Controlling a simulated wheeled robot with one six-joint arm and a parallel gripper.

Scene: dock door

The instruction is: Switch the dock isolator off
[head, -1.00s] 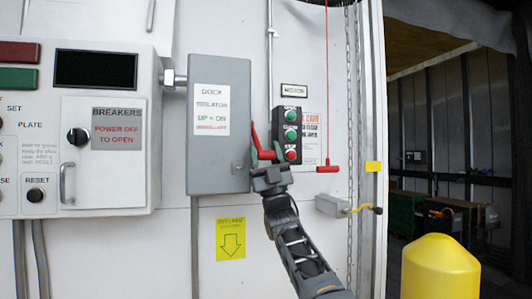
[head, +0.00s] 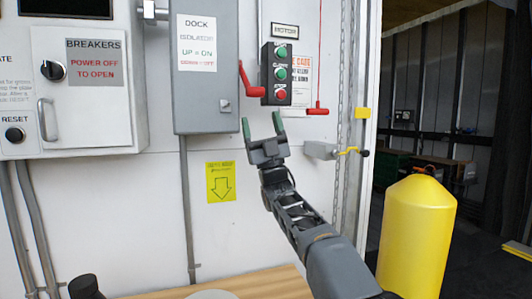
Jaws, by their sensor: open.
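The dock isolator is a grey box (head: 206,105) on the white wall, with a label reading UP = ON and a second line in red ending in OFF. Its red lever (head: 247,82) is at the box's right side. It slants down from its upper end to a short grip that points right. My gripper (head: 262,121) is open and empty, with green fingertips pointing up. It is just below the lever and the push-button station, apart from both in the picture. The gap in depth is hard to judge.
A black push-button station (head: 277,73) is close right of the lever. A red pull cord handle (head: 317,110), a chain and a small grey box with a yellow handle (head: 347,151) are further right. A breaker cabinet (head: 95,95) is left, a yellow bollard (head: 413,240) lower right.

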